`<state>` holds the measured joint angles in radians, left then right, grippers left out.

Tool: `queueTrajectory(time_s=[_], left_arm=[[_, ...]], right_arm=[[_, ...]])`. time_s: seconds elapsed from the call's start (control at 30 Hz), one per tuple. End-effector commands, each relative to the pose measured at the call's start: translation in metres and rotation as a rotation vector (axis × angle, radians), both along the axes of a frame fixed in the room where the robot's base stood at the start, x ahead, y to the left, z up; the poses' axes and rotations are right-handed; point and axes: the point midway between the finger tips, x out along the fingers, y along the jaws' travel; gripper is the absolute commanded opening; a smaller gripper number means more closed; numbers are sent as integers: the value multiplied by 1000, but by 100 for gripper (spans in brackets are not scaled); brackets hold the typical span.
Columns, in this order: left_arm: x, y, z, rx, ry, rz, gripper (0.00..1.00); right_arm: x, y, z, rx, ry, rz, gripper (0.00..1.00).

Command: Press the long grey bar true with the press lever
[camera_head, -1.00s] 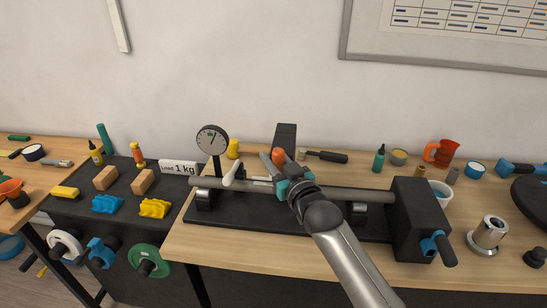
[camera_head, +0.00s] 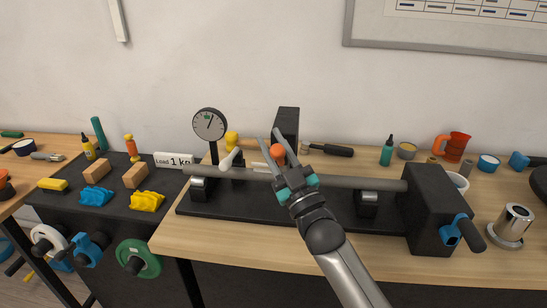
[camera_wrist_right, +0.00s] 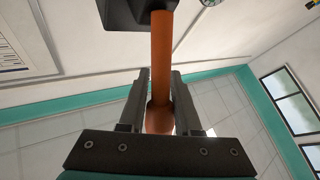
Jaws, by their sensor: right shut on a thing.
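The long grey bar (camera_head: 360,182) lies level across the press, over two silver rests (camera_head: 368,198). Its middle is hidden behind my right gripper. The press lever (camera_wrist_right: 162,50) shows in the wrist view as an orange rod with a ball end, running up to a dark block. In the head view its orange ball (camera_head: 277,151) is in front of the black press post (camera_head: 287,122). My right gripper (camera_head: 270,138) is shut on the lever, its fingers on either side of the ball end. A dial gauge (camera_head: 210,124) stands behind the bar's left part. My left gripper is not in view.
A black box with a blue-and-black crank (camera_head: 462,232) stands at the bar's right end. A white-tipped handle (camera_head: 230,158) stands near its left end. A "Load 1 kg" sign (camera_head: 174,160) and yellow and blue blocks are to the left. The bench front (camera_head: 290,245) is clear.

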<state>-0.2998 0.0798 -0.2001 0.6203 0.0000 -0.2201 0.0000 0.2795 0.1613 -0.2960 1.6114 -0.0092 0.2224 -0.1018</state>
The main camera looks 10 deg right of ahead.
Motion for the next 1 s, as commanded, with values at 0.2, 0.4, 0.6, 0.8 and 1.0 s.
queueTrajectory(time_s=[0.2, 0.4, 0.6, 0.8, 1.0], left_arm=[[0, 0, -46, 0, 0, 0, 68], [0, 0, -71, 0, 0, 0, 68], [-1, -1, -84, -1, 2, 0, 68], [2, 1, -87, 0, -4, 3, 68], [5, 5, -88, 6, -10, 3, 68]], right_arm=[[-9, 3, -13, -44, -162, 2, 0], [-15, 5, -16, -84, -304, 2, 0], [-21, 6, -20, -98, -352, 3, 0], [-25, 8, -26, -98, -345, 5, 0], [-27, 10, -29, -97, -344, 7, 0]])
